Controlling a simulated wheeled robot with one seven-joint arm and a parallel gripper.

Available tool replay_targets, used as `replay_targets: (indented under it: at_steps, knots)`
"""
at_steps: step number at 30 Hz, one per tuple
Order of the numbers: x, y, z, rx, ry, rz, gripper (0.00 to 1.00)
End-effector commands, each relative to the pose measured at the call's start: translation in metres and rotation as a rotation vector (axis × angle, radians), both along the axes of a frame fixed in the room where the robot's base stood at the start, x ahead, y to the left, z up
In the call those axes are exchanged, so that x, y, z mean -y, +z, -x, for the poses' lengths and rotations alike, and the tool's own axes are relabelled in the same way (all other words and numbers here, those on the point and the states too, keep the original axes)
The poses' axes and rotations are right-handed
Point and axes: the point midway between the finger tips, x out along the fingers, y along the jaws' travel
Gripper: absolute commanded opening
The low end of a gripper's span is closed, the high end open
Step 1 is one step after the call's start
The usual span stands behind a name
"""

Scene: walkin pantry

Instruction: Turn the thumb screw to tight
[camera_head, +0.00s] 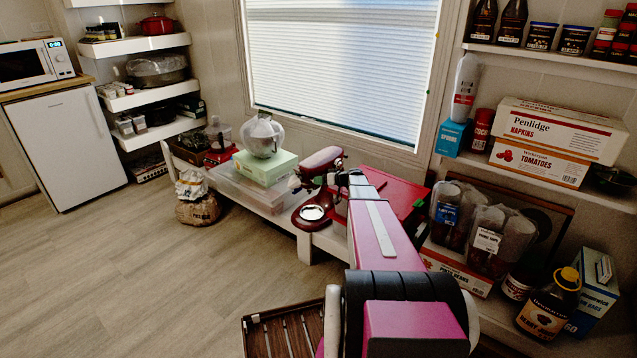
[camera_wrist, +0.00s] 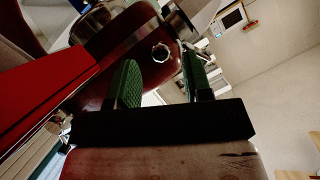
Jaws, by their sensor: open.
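The thumb screw looks to be the small silver, scalloped knob (camera_wrist: 160,51) on a dark red body in the wrist view. That body belongs to a dark red machine, apparently a stand mixer (camera_head: 322,158), on the low white bench in the head view. Its base carries a round silver plate (camera_head: 312,212). My gripper (camera_wrist: 160,75) is open, with a green pad either side of the knob's line in the wrist view. The knob shows beyond the gap, and nothing is held. I cannot tell its tightness. In the head view my gripper (camera_head: 323,181) is small beside the mixer.
A red box (camera_head: 398,198) stands right of the mixer, close to my arm. Shelves with packages (camera_head: 558,130) fill the right side. The floor (camera_head: 150,260) at left is clear.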

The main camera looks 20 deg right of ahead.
Motion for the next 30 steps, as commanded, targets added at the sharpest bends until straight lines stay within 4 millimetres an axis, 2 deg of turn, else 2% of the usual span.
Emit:
replay_targets:
  at_steps: [9, 15, 30]
  knots:
    - [0.040, 0.021, 0.041, 0.000, -0.001, 0.001, 0.46]
    - [0.057, 0.030, 0.056, 0.000, 0.000, 0.000, 0.46]
    - [0.062, 0.033, 0.061, 0.000, 0.002, 0.007, 0.45]
